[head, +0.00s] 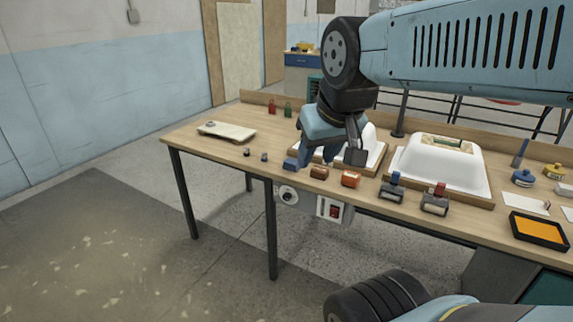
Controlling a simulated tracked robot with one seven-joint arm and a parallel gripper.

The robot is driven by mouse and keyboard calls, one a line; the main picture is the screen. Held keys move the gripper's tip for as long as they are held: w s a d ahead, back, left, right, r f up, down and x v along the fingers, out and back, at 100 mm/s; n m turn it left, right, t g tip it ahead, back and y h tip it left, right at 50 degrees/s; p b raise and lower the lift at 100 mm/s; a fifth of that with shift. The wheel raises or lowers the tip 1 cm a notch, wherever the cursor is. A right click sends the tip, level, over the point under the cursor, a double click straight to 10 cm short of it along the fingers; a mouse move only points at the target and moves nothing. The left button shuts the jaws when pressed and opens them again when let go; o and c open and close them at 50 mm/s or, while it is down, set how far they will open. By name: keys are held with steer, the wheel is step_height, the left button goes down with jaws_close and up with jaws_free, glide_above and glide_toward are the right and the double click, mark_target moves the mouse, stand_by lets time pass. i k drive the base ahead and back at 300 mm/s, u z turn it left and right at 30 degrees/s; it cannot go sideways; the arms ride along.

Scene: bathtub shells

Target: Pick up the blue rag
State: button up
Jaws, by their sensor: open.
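A small blue block-like piece (290,164), which may be the folded blue rag, lies near the front edge of the wooden workbench (225,154). My gripper (331,158) points down over the bench, open, just right of the blue piece and in front of a white tub shell (370,150). It partly hides that shell. I cannot tell whether the gripper touches anything, and no held thing shows between its fingers.
A brown block (319,173) and an orange-brown block (351,179) lie right of the blue piece. Two clamp-like tools (434,204) and a second white shell (440,164) stand farther right. An orange tray (540,229) is at the right. The bench's left part is mostly clear.

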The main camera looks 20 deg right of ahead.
mark_target(291, 165)
steer(key=z, duration=0.05)
steer(key=i, duration=0.9)
steer(key=u, duration=0.1)
